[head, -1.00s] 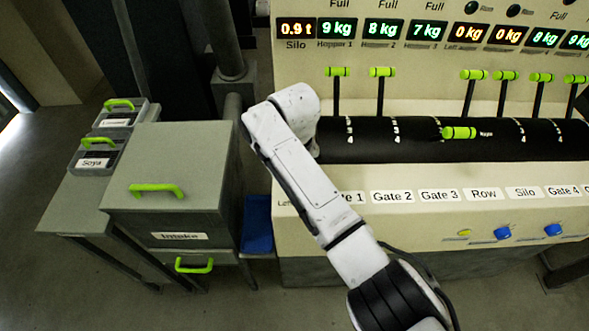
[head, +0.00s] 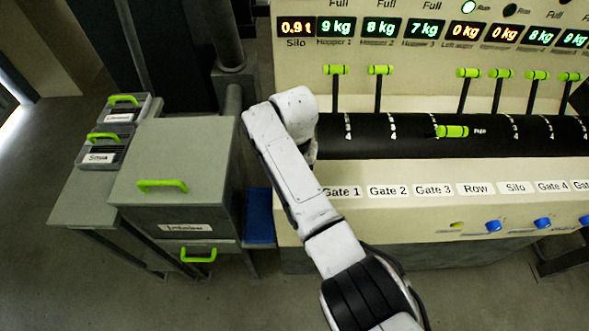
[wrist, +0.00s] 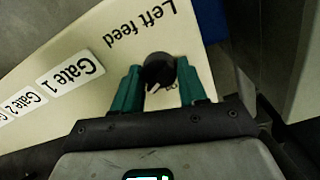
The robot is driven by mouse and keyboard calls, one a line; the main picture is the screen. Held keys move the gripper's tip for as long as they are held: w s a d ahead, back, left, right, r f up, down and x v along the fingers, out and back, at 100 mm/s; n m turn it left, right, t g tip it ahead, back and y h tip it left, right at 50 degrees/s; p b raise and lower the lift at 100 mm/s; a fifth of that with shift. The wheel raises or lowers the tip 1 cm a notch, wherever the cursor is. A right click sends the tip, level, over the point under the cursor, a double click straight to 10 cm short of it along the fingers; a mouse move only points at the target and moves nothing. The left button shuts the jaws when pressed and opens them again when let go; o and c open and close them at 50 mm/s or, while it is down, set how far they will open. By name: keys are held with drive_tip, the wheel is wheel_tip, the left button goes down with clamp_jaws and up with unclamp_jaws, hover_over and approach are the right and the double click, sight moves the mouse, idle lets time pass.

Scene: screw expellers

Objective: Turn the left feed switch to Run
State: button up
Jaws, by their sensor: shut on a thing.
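The left feed switch (wrist: 159,68) is a round black knob below the "Left feed" label (wrist: 141,24) on the cream panel, in the wrist view. My gripper (wrist: 160,76) has its two teal fingers on either side of the knob and is shut on it. A short white mark shows on the knob's near edge. The small lettering beside it is partly covered and I cannot read it. In the head view my white arm hides the switch and the gripper. A Run lamp (head: 468,6) on the upper panel is lit; the Run lamp (head: 509,10) to its right is dark.
Right of the switch on the panel are gate labels (head: 388,191) and blue knobs (head: 493,226). Green-handled levers (head: 380,70) stand above the black tube (head: 365,137). A grey cabinet (head: 178,190) and a blue item (head: 259,216) are close on the left.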

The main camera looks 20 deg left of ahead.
drive_tip(key=shift+r, duration=0.1)
idle(0.3)
drive_tip(key=o, duration=1.1)
drive_tip(key=shift+c, duration=0.2)
wheel_tip(320, 180, up, 11)
drive_tip(key=b, duration=0.1)
drive_tip(key=shift+f, duration=0.2)
